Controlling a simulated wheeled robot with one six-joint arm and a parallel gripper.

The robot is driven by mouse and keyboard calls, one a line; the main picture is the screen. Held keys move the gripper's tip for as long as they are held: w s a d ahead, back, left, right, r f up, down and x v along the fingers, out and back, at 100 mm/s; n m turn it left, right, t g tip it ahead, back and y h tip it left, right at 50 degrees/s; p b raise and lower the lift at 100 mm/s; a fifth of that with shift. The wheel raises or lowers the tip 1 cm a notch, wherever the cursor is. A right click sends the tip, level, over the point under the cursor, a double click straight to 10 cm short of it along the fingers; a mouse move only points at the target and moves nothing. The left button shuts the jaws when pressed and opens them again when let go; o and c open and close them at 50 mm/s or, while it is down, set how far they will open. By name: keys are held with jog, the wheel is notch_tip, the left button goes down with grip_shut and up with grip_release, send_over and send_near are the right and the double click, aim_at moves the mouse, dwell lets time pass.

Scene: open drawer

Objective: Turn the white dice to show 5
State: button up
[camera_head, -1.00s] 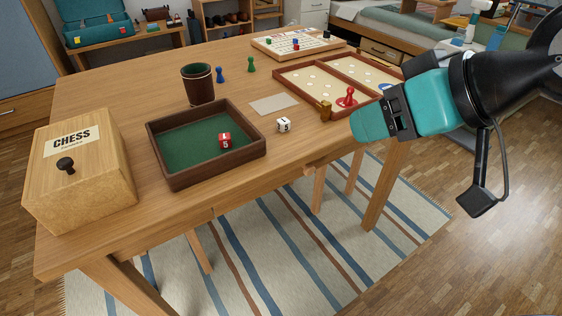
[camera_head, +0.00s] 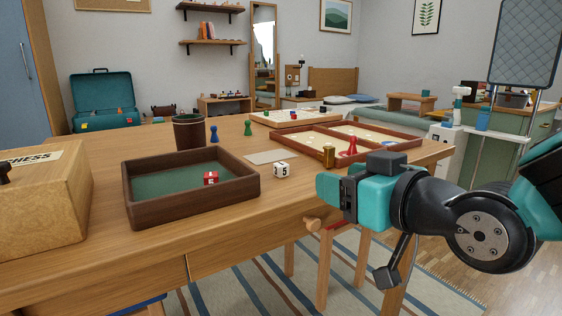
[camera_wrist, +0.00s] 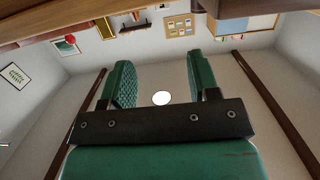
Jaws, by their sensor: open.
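The white dice (camera_head: 281,170) sits on the wooden table, right of the dice tray. A 5 shows on its side facing me; its top mark is too small to read. My teal gripper (camera_head: 327,190) is at the table's front edge, to the right of the dice and apart from it. In the wrist view my gripper (camera_wrist: 160,78) has its two green fingers spread with nothing between them. The dice does not show clearly in the wrist view.
A brown tray (camera_head: 140,211) with green lining holds a red dice (camera_head: 210,178). A chess box (camera_head: 45,215) stands at left, a dark cup (camera_head: 189,132) behind the tray. A brass piece (camera_head: 329,156), a red pawn (camera_head: 352,146) and a game board (camera_head: 404,144) lie behind my gripper.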

aim_at(284, 165)
jog(key=p+x, duration=0.9)
jog(key=p, duration=0.3)
jog(key=shift+w+a+r+p, duration=0.1)
jog(key=shift+a+p, duration=0.05)
jog(key=shift+p, duration=0.25)
jog(key=x, duration=0.5)
jog(key=shift+a, duration=0.15)
jog(key=c, duration=1)
